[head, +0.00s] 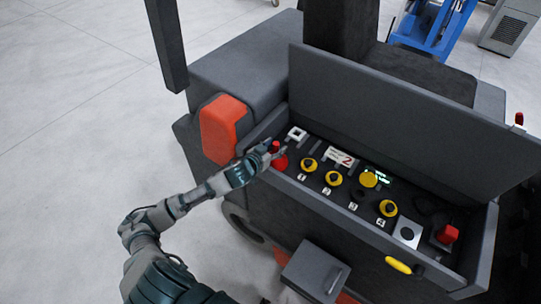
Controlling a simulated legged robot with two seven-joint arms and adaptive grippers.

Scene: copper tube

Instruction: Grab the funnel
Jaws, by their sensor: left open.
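My left arm reaches in from the lower left. My left gripper (268,152) is open at the left end of an open dark grey control box (350,213). Its fingertips are right by a red piece (280,162) standing on the panel; I cannot tell whether they touch it. I cannot make out a clear funnel shape; whether the red piece is the funnel is unclear. My right gripper is not in view.
The panel holds several yellow knobs (333,178), a white square frame (297,134), a metal plate with a round dark opening (407,235) and a red knob (447,234). The raised lid (400,120) walls off the back. Clear floor (80,130) lies left.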

